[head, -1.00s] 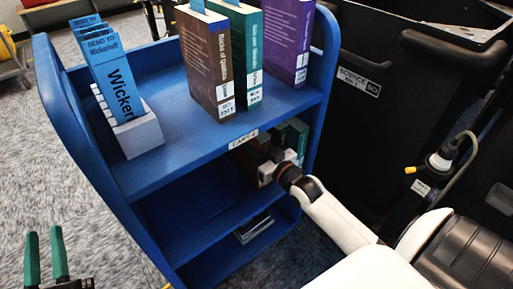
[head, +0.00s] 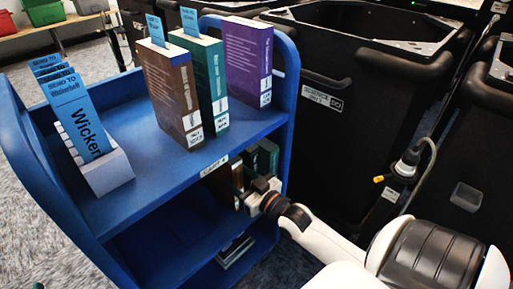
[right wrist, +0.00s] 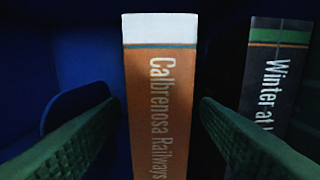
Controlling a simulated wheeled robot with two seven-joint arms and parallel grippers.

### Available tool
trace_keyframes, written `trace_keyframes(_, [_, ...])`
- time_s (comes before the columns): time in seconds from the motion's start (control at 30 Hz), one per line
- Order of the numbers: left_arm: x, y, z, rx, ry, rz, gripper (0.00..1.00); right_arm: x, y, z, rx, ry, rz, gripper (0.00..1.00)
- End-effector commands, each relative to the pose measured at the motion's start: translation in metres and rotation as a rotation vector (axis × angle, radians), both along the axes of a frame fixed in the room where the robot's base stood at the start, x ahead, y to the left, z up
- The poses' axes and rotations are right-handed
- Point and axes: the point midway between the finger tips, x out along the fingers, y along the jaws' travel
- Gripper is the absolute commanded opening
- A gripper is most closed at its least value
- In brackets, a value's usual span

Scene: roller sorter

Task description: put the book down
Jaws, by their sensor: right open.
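An orange book with a white top band, titled "Calbrenosa Railways" (right wrist: 160,70), stands upright in the right wrist view. My right gripper (head: 252,190) reaches into the middle shelf of the blue cart (head: 160,180). Its two green fingers are open, one on each side of the book's spine, with visible gaps to both sides. In the head view the gripper and the shelf above hide most of this book. Only a small green tip of my left gripper (head: 38,286) shows at the bottom left edge, so its jaws cannot be judged.
A dark book, "Winter at" (right wrist: 272,90), stands to the right of the orange one. On the cart top are brown (head: 172,95), teal (head: 208,80) and purple (head: 248,62) books and a white holder (head: 108,172) of blue cards. Black bins (head: 360,75) stand behind.

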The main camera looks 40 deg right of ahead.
Motion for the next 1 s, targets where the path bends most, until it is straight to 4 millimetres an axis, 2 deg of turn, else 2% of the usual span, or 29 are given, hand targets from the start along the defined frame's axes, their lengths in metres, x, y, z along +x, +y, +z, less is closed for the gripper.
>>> trace_keyframes(0.1, [0.0,0.003,-0.017,0.034,0.13,0.007,0.27,-0.026,-0.002,0.001,0.0,0.005,0.0,0.56])
trace_keyframes(0.3, [-0.006,0.009,-0.047,0.079,0.308,0.019,0.27,-0.06,-0.004,0.001,0.0,0.004,0.0,0.56])
trace_keyframes(0.5, [-0.011,0.013,-0.061,0.101,0.395,0.025,0.27,-0.076,-0.006,0.001,-0.001,0.0,0.0,0.56])
trace_keyframes(0.67, [-0.012,0.013,-0.064,0.105,0.411,0.026,0.27,-0.078,-0.001,0.001,0.001,0.005,0.004,0.56])
trace_keyframes(0.77, [-0.012,0.013,-0.064,0.105,0.411,0.026,0.27,-0.076,0.028,0.001,0.003,0.047,0.025,0.56])
trace_keyframes(0.9, [-0.012,0.013,-0.064,0.104,0.41,0.026,0.27,-0.075,0.098,0.013,-0.01,0.149,0.078,0.56])
trace_keyframes(1.0, [-0.012,0.013,-0.064,0.104,0.409,0.026,0.27,-0.079,0.137,0.03,-0.025,0.209,0.108,0.56])
